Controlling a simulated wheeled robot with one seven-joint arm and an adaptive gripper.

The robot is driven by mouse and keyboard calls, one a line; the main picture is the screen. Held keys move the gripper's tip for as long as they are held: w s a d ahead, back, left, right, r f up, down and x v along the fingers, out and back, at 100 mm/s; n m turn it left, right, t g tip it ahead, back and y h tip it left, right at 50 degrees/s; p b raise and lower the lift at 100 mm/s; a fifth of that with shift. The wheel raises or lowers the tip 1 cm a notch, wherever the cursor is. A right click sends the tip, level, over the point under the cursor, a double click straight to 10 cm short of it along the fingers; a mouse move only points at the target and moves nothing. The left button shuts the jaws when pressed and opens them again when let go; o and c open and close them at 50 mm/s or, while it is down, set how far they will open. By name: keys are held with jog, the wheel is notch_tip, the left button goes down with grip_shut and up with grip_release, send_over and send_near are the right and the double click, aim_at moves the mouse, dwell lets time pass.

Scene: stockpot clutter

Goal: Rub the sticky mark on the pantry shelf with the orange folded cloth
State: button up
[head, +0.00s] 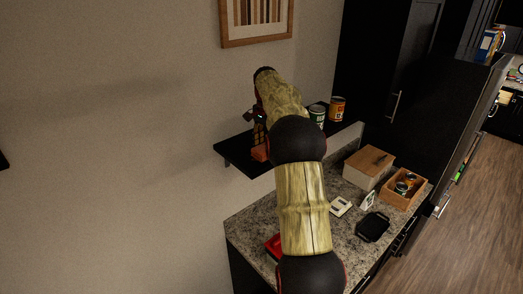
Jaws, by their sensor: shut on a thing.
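The black pantry shelf (231,146) is fixed to the wall, and my arm crosses in front of its middle. My gripper (259,139) is over the left part of the shelf, pointing down, partly hidden by my arm. It is shut on the orange folded cloth (259,153), which shows as a small orange patch just below the fingers. The cloth is at the shelf top; I cannot tell whether it touches the surface. I cannot make out the sticky mark.
A green-labelled can (317,114) and an orange-yellow can (337,108) stand on the shelf's right part. Below, the granite counter (246,225) holds a wooden box (368,166), an open crate with cans (416,199), a black dish (373,227) and a red item (272,246).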

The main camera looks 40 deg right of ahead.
aim_at(253, 161)
jog(key=shift+s+d+f, duration=0.1)
jog(key=shift+s+d, duration=0.05)
jog(key=shift+d, duration=2.35)
jog(key=shift+a, duration=0.15)
jog(key=shift+a+b, duration=1)
jog(key=shift+a, duration=1.2)
jog(key=shift+w+a+b, duration=0.15)
jog(key=shift+a+b, duration=0.25)
jog(key=shift+a, duration=1.25)
jog(key=shift+w+a+b, duration=0.15)
jog(key=shift+a+b, duration=0.2)
jog(key=shift+a, duration=1.3)
